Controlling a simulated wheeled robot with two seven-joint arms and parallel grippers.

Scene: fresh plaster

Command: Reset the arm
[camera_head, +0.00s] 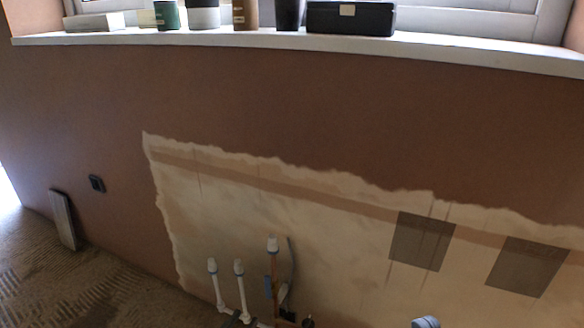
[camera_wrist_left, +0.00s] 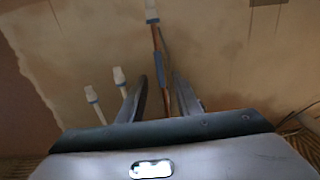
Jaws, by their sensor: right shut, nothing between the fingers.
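My left gripper (camera_wrist_left: 163,85) shows in the left wrist view. Its two dark fingers stand apart with a clear gap. A copper pipe with a blue band (camera_wrist_left: 159,65) shows in that gap, behind the fingers. I cannot tell how far the pipe is from them or whether anything touches. In the head view neither gripper can be made out clearly. A small grey rounded piece (camera_head: 426,322) shows at the bottom edge, and I cannot tell what it is. My right gripper is not seen.
White capped pipes (camera_head: 240,284) and the copper pipe (camera_head: 274,268) stand against the bare wall patch (camera_head: 340,235). A white sill (camera_head: 200,38) above holds cups, a black box (camera_head: 350,18) and other items. A grey board (camera_head: 64,220) leans at left by a dark socket (camera_head: 97,183).

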